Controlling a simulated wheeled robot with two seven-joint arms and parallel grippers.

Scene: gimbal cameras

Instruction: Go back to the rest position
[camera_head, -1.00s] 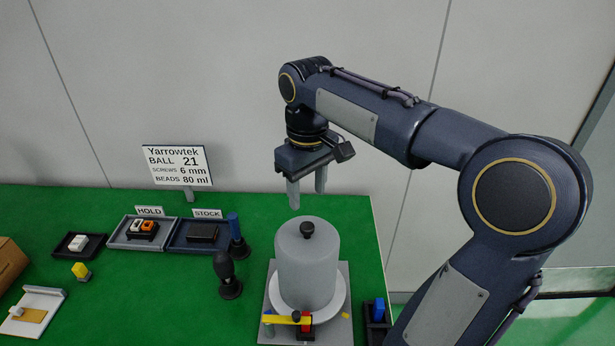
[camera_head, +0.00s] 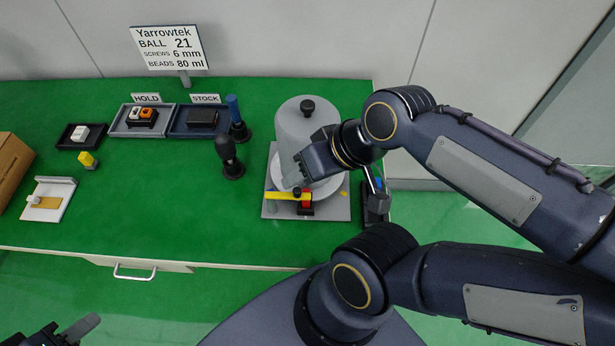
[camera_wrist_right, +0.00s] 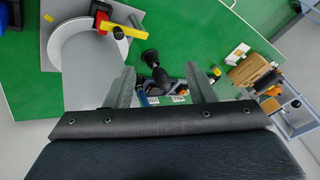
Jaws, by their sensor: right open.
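My right gripper (camera_head: 291,181) is in front of the grey cylinder with a black knob (camera_head: 306,127), low and pointing left, above the yellow bar (camera_head: 288,196). In the right wrist view its two fingers (camera_wrist_right: 161,84) are spread apart with nothing between them. The cylinder shows there at the left (camera_wrist_right: 88,72), beside one finger; I cannot tell whether they touch. My left gripper (camera_head: 72,332) is at the bottom left corner of the head view, off the table, mostly cut off; one grey finger shows and its opening is unclear.
The green table (camera_head: 130,215) holds a dark-knobbed stand (camera_head: 228,158), a blue-handled stand (camera_head: 237,118), the HOLD tray (camera_head: 118,131) and the STOCK tray (camera_head: 180,131). A small dark holder (camera_head: 375,215) stands right of the cylinder's plate. The front middle is clear.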

